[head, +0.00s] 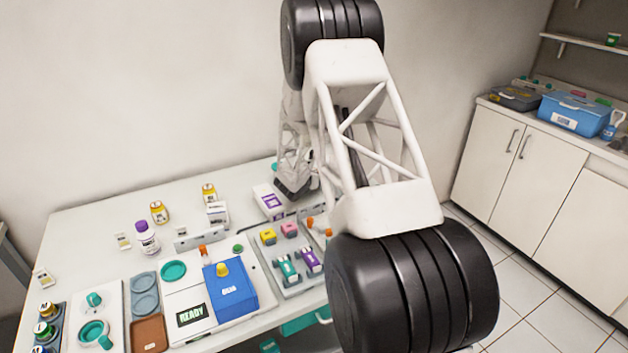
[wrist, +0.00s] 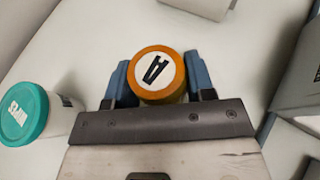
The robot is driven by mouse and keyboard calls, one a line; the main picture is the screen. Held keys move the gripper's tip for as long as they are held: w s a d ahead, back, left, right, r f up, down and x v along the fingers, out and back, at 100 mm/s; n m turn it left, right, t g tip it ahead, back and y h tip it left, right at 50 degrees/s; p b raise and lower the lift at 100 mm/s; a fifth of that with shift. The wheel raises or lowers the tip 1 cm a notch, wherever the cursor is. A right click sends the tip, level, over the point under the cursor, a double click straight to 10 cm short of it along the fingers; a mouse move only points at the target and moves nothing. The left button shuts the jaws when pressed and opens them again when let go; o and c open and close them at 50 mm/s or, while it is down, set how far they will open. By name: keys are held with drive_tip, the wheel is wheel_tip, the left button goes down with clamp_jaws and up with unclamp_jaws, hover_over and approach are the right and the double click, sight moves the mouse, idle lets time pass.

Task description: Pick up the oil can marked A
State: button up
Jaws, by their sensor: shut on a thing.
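The oil can marked A (wrist: 165,88) has an orange cap with a white disc and a black letter A, seen from above in the wrist view. My gripper (wrist: 158,76) has its two blue fingers on either side of the can and is shut on it. Whether the can stands on the table or hangs clear of it, I cannot tell. In the head view my arm hides the can and the fingers; only the dark end of my arm shows at the table's back right.
A wipes tub with a teal lid (wrist: 22,114) stands left of my gripper in the wrist view. In the head view, a white box with a purple label (head: 270,202) is close to my arm. Yellow bottles (head: 159,212) and a tray of coloured parts (head: 292,281) share the table.

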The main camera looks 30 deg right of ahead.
drive_tip(key=shift+r, duration=5.05)
